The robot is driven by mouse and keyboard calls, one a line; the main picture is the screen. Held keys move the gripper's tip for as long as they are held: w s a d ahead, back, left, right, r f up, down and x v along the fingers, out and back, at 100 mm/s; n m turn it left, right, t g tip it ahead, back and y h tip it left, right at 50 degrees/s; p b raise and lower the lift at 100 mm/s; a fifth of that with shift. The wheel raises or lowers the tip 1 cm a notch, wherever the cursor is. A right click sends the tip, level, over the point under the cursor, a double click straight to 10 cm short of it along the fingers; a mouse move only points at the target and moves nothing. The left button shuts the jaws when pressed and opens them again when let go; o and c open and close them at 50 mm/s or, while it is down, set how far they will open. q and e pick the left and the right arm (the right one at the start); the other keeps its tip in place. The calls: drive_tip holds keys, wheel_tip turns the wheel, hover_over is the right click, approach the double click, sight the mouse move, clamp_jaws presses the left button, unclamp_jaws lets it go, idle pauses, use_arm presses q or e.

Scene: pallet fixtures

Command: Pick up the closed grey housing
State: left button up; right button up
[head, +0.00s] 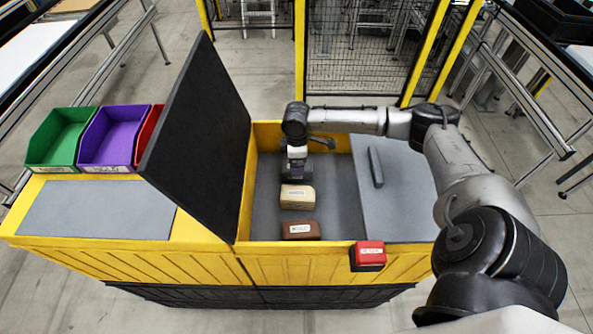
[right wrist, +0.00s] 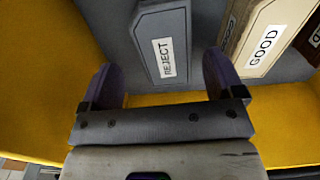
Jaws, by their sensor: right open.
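The closed grey housing (right wrist: 165,25) lies in the right wrist view with a white label reading REJECT. My right gripper (right wrist: 160,85) is open, with one dark purple finger on each side of the housing's near end. I cannot tell whether the fingers touch it. In the head view my right gripper (head: 294,168) is low in the yellow crate's grey-floored compartment, and it and the wrist mostly hide the grey housing. A tan housing (head: 297,203) lies just in front; its label reads GOOD in the right wrist view (right wrist: 252,55). My left gripper is out of view.
A brown housing (head: 300,231) lies nearer the front wall. A tall black panel (head: 200,130) stands on the left. A grey cover (head: 405,200) with a bar handle lies right. A red box (head: 368,254) sits at the front rim. Green (head: 62,138) and purple (head: 110,137) bins stand far left.

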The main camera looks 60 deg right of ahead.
drive_tip(key=shift+s+a+f, duration=0.1)
drive_tip(key=shift+a+f, duration=0.05)
drive_tip(key=shift+f, duration=1.15)
drive_tip(key=shift+s+a+f, duration=0.1)
drive_tip(key=shift+f, duration=1.2)
drive_tip(key=shift+c, duration=0.2)
drive_tip(key=c, duration=1.1)
